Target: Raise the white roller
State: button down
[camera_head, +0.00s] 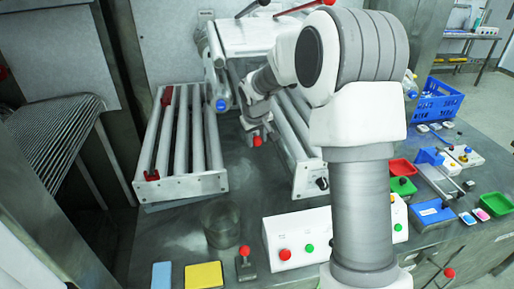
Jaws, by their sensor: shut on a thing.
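A pale roller (214,62) with a blue end cap slants down at the left side of the white machine (246,36). More pale rollers lie in a frame (180,187) on the left and in a second frame (306,181) on the right, partly behind my arm. I cannot tell for certain which one is the white roller. My gripper (257,132) is between the two frames, right of the blue-capped roller and apart from it. It is shut on a red knob (257,141), of which only the lower part shows.
On the bench front are a glass beaker (221,224), yellow pad (203,275), blue pad (161,275), red-knobbed lever (246,266) and white button box (291,237). Coloured trays (434,212) and a blue crate (437,101) stand right. A wire rack (60,132) borders the left.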

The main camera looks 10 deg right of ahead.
jog(key=shift+r, duration=1.05)
jog(key=shift+c, duration=2.3)
grip_release()
jog(key=b+v, duration=0.1)
jog(key=v, duration=1.6)
jog(key=shift+b, duration=0.3)
jog(key=shift+s+r, duration=0.1)
jog(key=shift+r, duration=0.05)
jog(key=s+f+m+b, duration=0.1)
jog(key=s+f, duration=0.3)
jog(key=s, duration=1)
jog(key=s+d+f+m+y+b, duration=0.1)
jog(key=s+f, duration=0.3)
jog(key=s, duration=1.1)
jog(key=shift+s+d+m+t, duration=0.2)
jog(key=shift+s+m+t, duration=0.1)
jog(key=shift+t, duration=0.1)
